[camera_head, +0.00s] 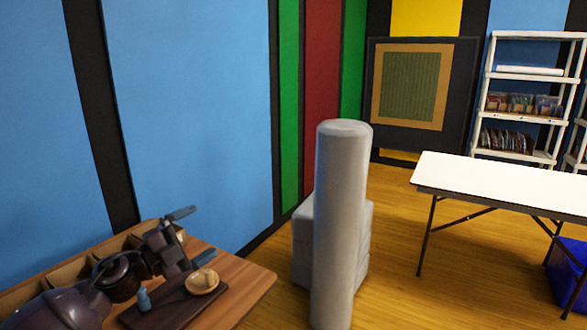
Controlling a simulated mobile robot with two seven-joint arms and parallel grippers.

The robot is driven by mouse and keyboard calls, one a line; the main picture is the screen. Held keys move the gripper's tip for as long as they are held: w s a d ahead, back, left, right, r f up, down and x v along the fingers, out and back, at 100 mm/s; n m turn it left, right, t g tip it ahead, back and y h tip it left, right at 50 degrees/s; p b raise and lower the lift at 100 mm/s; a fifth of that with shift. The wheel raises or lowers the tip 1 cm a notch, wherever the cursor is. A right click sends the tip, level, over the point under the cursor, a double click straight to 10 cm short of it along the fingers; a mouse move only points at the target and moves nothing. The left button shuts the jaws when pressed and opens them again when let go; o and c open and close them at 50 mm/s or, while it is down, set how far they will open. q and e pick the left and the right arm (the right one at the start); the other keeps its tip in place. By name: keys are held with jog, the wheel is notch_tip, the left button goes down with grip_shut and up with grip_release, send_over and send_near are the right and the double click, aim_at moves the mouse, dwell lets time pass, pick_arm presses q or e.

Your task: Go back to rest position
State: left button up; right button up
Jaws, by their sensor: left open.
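My left gripper (194,238) is over the wooden table (250,284) at the lower left, with its arm coming in from the left. Its two fingers are spread apart and I see nothing between them. A small round bowl (191,289) with a pale item (209,278) in it sits just below the gripper, on or at the edge of a dark board (170,311). A small blue object (144,300) stands on the board. My right gripper does not show.
A box with compartments (75,268) lies along the table's back edge, partly hidden by my arm. A grey column (342,220) stands in the middle. A white folding table (500,185), a blue bin (569,270) and a white shelf (520,76) are at the right. Wooden floor lies between.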

pick_arm(q)
jog(key=s+a+f+n+t+y, duration=0.25)
jog(key=s+f+n+y, duration=0.3)
jog(key=f+n, duration=0.3)
jog(key=s+a+f+n+t+y, duration=0.1)
jog(key=s+a+f+n+y, duration=0.2)
jog(key=s+f+n+y, duration=0.5)
jog(key=s+a+f+n+g+y, duration=0.1)
jog(key=s+f+n+g, duration=0.5)
jog(key=s+f, duration=1.2)
jog(key=s+a, duration=0.1)
jog(key=s, duration=0.1)
jog(key=shift+s+f, duration=0.15)
jog(key=shift+s, duration=0.15)
